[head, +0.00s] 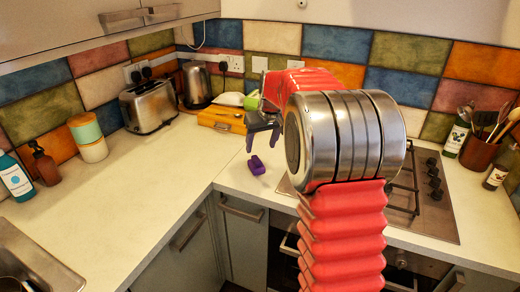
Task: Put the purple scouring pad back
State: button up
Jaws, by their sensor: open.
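The purple scouring pad (256,165) lies on the white worktop (120,205), a little behind its inner corner and left of the hob. My gripper (262,138) is above and just behind the pad in the picture, its dark purple-grey fingers apart and pointing down. The gripper is open, and the pad is clear of the fingers. My red and steel arm stands in front of part of the hob.
A wooden box (222,120) with green and white things near it stands at the back, by a kettle (196,85) and a toaster (148,104). The hob (430,205) is at right. A sink (30,262) is at front left. The left worktop is largely clear.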

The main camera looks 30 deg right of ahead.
jog(key=shift+a+r, duration=0.1)
dwell(0.7)
jog(key=s+a+r, duration=0.3)
jog(key=s+a, duration=0.4)
jog(key=s, duration=0.1)
jog(key=s+a+r, duration=0.4)
jog(key=s+a, duration=0.3)
jog(key=s, duration=0.1)
jog(key=s+a+f, duration=0.2)
jog(key=s+a, duration=0.1)
jog(key=s, duration=0.6)
jog(key=s+a+f+n+t, duration=0.1)
jog(key=s+a, duration=0.3)
jog(key=s, duration=0.6)
jog(key=shift+a+f+y, duration=0.25)
jog(key=shift+f+y, duration=0.05)
jog(key=shift+f, duration=0.6)
